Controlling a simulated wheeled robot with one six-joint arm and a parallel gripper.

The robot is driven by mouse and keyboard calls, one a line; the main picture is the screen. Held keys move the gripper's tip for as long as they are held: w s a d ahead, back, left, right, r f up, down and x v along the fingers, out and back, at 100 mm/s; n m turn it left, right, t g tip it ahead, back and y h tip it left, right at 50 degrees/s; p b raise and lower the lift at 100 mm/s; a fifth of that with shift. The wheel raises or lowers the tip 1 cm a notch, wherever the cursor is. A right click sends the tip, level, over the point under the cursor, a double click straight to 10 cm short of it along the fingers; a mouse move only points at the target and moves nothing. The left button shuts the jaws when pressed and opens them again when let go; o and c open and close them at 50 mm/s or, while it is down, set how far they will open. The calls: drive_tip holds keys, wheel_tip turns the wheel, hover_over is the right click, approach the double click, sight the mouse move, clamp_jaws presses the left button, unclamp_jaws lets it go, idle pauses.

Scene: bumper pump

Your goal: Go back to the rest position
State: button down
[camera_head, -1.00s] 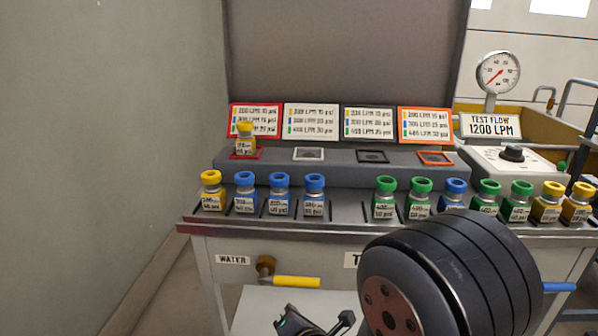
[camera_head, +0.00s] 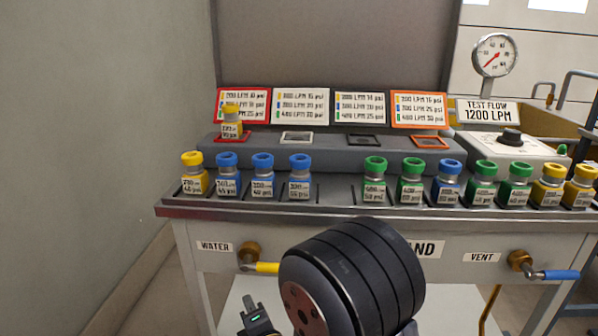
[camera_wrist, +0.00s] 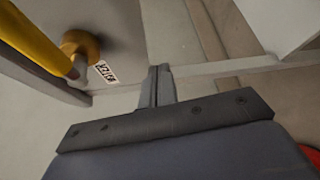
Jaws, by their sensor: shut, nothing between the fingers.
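My gripper (camera_wrist: 157,85) is shut and empty in the wrist view, its two fingers together. It points past the bench front, with a brass valve and its yellow handle (camera_wrist: 30,45) at the upper left, apart from the fingers. In the head view my gripper (camera_head: 254,318) shows only in part at the bottom edge, below the bench top and in front of the lower shelf. My dark arm joint stands to its right and hides part of the bench front.
The bench edge (camera_head: 350,213) carries a row of bottles with yellow, blue and green caps. A yellow-capped bottle (camera_head: 231,122) stands at the red-framed slot. The yellow water handle (camera_head: 266,267) and blue vent handle (camera_head: 560,275) stick out in front. A wall (camera_head: 80,120) stands left.

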drive_tip(key=shift+a+m+t+y+b, duration=0.45)
drive_tip(key=shift+a+m, duration=0.45)
drive_tip(key=shift+a, duration=0.3)
drive_tip(key=shift+d+r, duration=0.1)
drive_tip(key=shift+r, duration=0.05)
